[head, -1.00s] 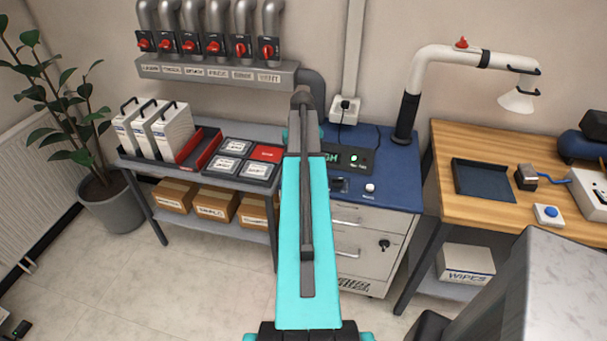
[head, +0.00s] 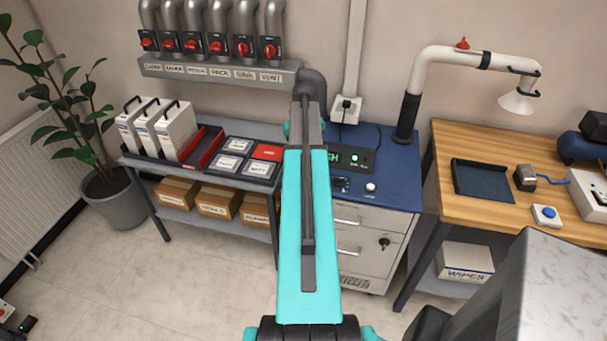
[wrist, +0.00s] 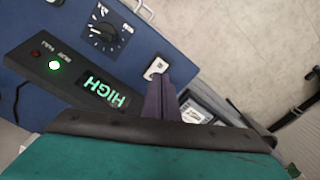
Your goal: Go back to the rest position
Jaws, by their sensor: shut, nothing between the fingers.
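My gripper (wrist: 160,97) shows in the wrist view as two dark fingers lying together, shut and empty. It appears above the edge of the blue-topped cabinet (head: 390,190), near a white button (wrist: 156,68). In the head view my own teal arm stretches forward and hides the gripper. A black display box (wrist: 75,80) on the cabinet reads HIGH in green and has a lit green lamp (wrist: 54,65).
A grey shelf (head: 172,212) with white filter units (head: 172,128) stands left of my arm. A wooden bench (head: 480,140) with a dark tray (head: 483,180) stands right. A white extraction arm (head: 440,55) rises behind. Open floor lies front left.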

